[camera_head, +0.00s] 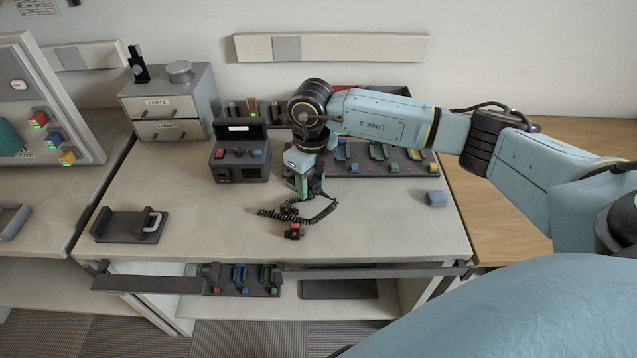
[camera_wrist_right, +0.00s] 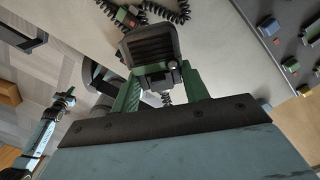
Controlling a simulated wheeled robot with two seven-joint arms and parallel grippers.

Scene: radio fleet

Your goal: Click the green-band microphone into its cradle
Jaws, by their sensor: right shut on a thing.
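In the head view the gripper mostly hides the microphone. A black coiled cord (camera_head: 325,212) trails near it on the desk. The cradle row (camera_head: 418,172) has blue, green and yellow holders with coloured buttons; my arm hides its left part.
A dark radio unit (camera_head: 240,160) stands left of my gripper. A small blue block (camera_head: 436,198) lies at right. A dark tray (camera_head: 128,226) is at the desk's left, and a drawer cabinet (camera_head: 170,105) behind. A lower rack (camera_head: 243,281) sits below the front edge.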

